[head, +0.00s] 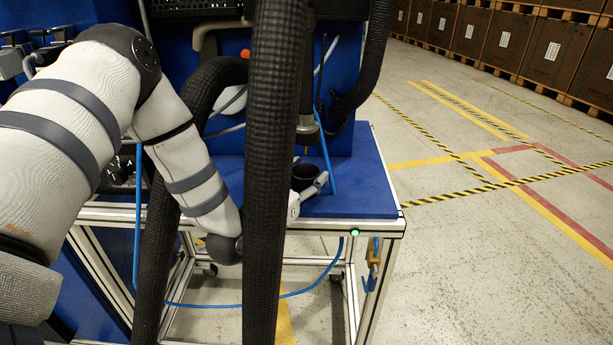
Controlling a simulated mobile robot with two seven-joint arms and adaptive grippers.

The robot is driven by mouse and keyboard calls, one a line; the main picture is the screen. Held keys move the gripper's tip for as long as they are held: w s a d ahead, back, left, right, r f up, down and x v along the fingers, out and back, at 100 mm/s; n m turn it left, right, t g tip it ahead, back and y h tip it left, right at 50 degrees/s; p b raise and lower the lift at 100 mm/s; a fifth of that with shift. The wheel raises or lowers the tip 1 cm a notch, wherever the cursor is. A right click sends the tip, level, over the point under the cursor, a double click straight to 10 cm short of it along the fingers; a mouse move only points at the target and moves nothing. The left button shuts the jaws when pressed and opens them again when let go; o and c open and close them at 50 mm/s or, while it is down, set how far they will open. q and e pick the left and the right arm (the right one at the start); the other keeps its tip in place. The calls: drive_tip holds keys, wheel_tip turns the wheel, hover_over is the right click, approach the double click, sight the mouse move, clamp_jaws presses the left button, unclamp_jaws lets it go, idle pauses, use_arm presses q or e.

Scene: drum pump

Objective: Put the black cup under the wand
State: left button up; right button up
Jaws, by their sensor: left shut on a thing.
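The black cup (304,176) is over the blue tabletop, near the front edge of the bench. My left gripper (313,189) is shut on the cup; its light-grey fingers show at the cup's lower right. A thick black hose in front hides part of the gripper and the cup's left side. The wand (307,130) hangs down from above with its tip over or close to the cup; I cannot tell if they line up exactly. My right gripper is not in view.
Thick black ribbed hoses (270,200) hang in front of the bench. The blue tabletop (360,190) is clear at its right. A thin blue tube (326,155) runs down beside the cup. Floor to the right is open; brown crates (555,50) stand at the back.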

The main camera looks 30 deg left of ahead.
use_arm(q)
drive_tip(key=shift+f, duration=0.2)
drive_tip(key=o, duration=1)
drive_tip(key=shift+r, duration=0.1)
